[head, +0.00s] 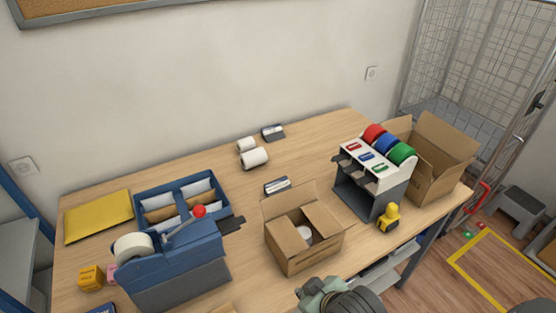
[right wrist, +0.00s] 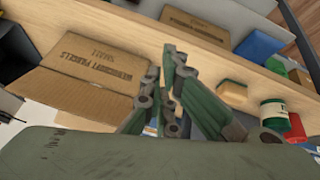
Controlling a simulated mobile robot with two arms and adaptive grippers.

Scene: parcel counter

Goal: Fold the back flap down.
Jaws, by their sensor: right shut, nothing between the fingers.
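The small open cardboard box (head: 312,252) stands on the table, with a white round item (head: 304,233) partly visible inside. Its back flap (head: 287,203) stands up at the far side. The right-hand flap (head: 323,218) slants inward over the opening. My right gripper (head: 312,290) is low in the head view, in front of the box and near the table's front edge. In the right wrist view its fingers (right wrist: 168,100) are shut and empty, beside a cardboard box with printed lettering (right wrist: 95,70). My left gripper is not in view.
A blue tape dispenser (head: 175,275) stands left of the box. White rolls (head: 254,157) lie behind. Bare tabletop lies at the back right.

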